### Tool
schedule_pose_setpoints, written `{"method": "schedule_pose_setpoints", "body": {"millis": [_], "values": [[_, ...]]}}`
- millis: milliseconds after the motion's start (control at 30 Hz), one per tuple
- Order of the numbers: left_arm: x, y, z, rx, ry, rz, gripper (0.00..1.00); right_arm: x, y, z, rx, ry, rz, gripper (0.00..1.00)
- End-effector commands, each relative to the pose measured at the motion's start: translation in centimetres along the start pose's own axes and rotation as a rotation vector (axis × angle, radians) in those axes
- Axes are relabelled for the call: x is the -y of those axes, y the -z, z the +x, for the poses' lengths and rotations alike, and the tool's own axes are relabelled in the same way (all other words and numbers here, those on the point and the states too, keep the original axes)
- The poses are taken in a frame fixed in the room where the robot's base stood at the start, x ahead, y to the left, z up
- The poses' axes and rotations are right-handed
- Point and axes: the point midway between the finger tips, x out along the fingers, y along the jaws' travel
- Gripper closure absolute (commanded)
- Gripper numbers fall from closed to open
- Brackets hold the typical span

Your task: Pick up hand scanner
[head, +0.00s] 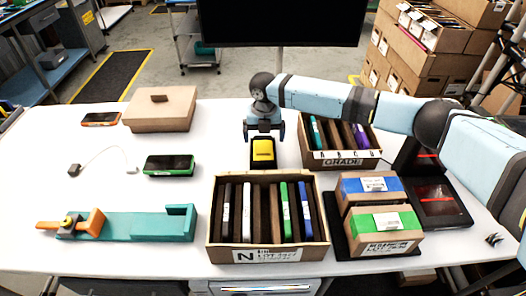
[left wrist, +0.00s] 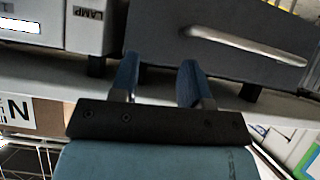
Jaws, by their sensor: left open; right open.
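A yellow and black device (head: 263,150), which looks like the hand scanner, sits in a dark holder on the white table, behind the front carton. My right gripper (head: 263,131) is open just above and behind it, fingers pointing down, with nothing between them. I cannot tell whether it touches the device. My left gripper (left wrist: 158,84) shows only in the left wrist view. It is open and empty, facing grey cabinet fronts, away from the scanner.
An open carton with upright folders (head: 268,258) stands in front, and the GRADE carton (head: 342,160) to the right. Labelled boxes (head: 381,235), a teal fixture (head: 135,224), a green-edged handheld (head: 169,165) and a cardboard box (head: 160,112) share the table. The left middle has free room.

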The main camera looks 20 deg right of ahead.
Motion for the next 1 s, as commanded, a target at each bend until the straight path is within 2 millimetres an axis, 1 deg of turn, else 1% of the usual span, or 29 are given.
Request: {"method": "schedule_pose_setpoints", "body": {"millis": [133,300,400,500,667,700,733,767,800,867,900,1000], "values": [[0.0,0.2,0.0,-0.002,0.001,0.001,0.57,-0.1,0.1,1.3,-0.001,0.002,0.0,0.02],[0.1,0.2,-0.1,-0.002,0.001,0.002,0.57,-0.3,0.2,4.0,-0.001,0.001,0.0,0.02],[0.1,0.1,-0.1,-0.001,0.002,0.002,0.57,-0.2,0.2,5.0,-0.001,0.001,0.001,0.02],[0.1,0.1,0.0,-0.001,0.003,0.002,0.57,-0.2,0.1,5.4,0.0,0.0,0.001,0.02],[0.1,0.1,0.0,-0.001,0.003,0.003,0.57,-0.2,0.1,5.4,0.0,0.0,0.0,0.02],[0.1,0.1,0.0,-0.001,0.003,0.003,0.57,-0.2,0.1,5.4,0.0,0.0,0.0,0.04],[0.1,0.1,0.0,-0.001,0.003,0.003,0.57,-0.2,0.1,5.4,0.0,0.0,0.0,0.11],[0.1,0.1,0.0,-0.001,0.003,0.003,0.57,-0.2,0.1,5.4,0.0,0.0,0.0,0.18],[0.1,0.1,0.0,-0.001,0.003,0.003,0.57,-0.2,0.1,5.4,0.0,0.0,0.0,0.27],[0.1,0.1,0.0,-0.001,0.003,0.003,0.57,-0.2,0.1,5.4,0.0,0.0,0.0,0.41],[0.1,0.1,0.0,-0.001,0.003,0.003,0.57,-0.2,0.1,5.4,0.0,0.0,0.0,0.5],[0.1,0.1,-0.1,-0.001,0.003,0.003,0.57,-0.2,0.1,5.3,0.001,0.0,0.001,0.51]]}}
